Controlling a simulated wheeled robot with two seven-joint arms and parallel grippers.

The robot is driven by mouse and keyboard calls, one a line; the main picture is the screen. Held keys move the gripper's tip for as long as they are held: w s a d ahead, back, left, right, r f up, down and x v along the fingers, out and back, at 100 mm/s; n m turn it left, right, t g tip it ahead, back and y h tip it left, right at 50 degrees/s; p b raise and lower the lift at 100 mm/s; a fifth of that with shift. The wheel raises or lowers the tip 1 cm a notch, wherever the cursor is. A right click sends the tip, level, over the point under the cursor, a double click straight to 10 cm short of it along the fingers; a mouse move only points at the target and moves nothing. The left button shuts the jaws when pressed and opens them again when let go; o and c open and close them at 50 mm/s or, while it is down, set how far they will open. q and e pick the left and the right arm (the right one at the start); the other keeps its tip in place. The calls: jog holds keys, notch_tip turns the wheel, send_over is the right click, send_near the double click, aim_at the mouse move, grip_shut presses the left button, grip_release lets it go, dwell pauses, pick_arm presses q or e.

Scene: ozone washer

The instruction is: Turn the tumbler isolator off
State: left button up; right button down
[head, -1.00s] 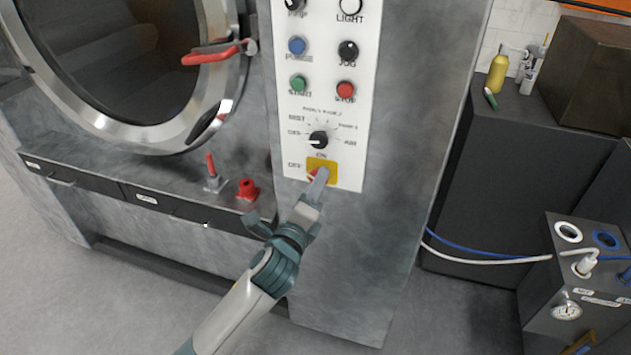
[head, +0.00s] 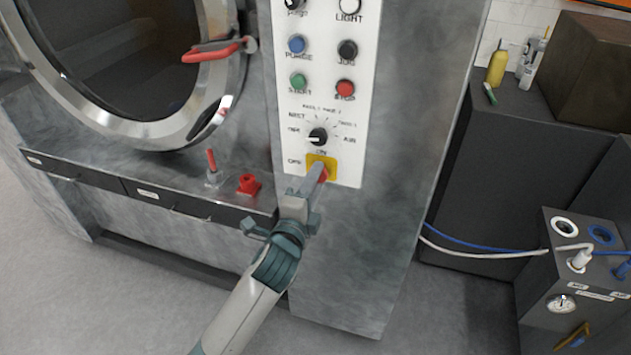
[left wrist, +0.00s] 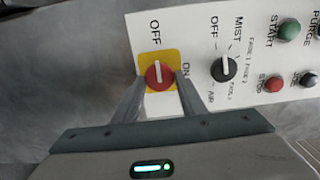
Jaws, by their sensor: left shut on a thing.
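The tumbler isolator is a red knob (left wrist: 159,75) with a white bar, on a yellow plate (head: 322,161) at the bottom of the white control panel. In the left wrist view, the bar stands upright, in line with the OFF label above it; the ON label is to the right. My left gripper (head: 314,178) is at the plate, its fingers on either side of the knob and shut on it. In the head view, the fingers hide most of the knob; a little red shows at their right. My right gripper is not in view.
A black selector knob (head: 318,136) is just above the plate, with green (head: 299,80) and red (head: 345,87) buttons higher up. A red-handled lever (head: 211,160) and a red fitting (head: 249,184) are left of my gripper. The floor in front is clear.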

pick_arm(q)
jog(key=o, duration=1)
jog(key=shift+s, duration=0.1)
jog(key=b+v, duration=0.4)
jog(key=v, duration=1.3)
jog(key=shift+s, duration=0.1)
